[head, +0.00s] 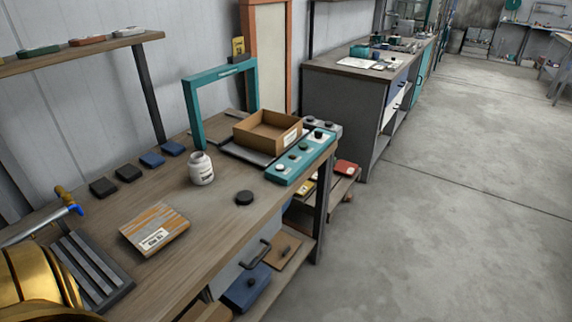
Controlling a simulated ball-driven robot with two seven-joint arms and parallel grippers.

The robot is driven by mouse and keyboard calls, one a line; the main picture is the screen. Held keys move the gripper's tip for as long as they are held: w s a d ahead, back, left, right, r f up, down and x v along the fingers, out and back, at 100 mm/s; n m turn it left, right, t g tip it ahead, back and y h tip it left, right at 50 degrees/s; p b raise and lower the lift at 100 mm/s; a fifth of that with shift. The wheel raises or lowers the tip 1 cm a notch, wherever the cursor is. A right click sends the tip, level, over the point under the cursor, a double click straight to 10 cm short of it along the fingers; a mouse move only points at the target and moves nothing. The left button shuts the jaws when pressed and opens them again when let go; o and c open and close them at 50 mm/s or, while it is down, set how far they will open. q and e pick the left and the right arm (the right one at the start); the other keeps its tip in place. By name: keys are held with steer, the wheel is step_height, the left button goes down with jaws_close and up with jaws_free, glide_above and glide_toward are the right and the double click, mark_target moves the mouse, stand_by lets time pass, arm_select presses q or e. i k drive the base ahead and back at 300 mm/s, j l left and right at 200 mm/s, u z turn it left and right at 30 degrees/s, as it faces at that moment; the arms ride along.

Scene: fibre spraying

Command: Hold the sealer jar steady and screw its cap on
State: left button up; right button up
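The sealer jar (201,170) is a small white jar with a dark-lettered label. It stands upright on the wooden workbench (222,220), and its narrower neck looks uncovered. A round black cap (244,198) lies flat on the bench to the right of the jar and nearer the front edge, apart from it. Neither of my grippers shows in the head view. A large brass-coloured rounded part fills the lower left corner; I cannot tell what it belongs to.
A labelled wooden block (154,229), a grey slotted plate (91,271) and a wooden-handled tool (64,199) lie left of the jar. Black and blue blocks line the back.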

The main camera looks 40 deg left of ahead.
mark_target(199, 164)
steer(key=i, duration=2.3)
steer(key=i+u, duration=0.25)
steer(key=u, duration=4)
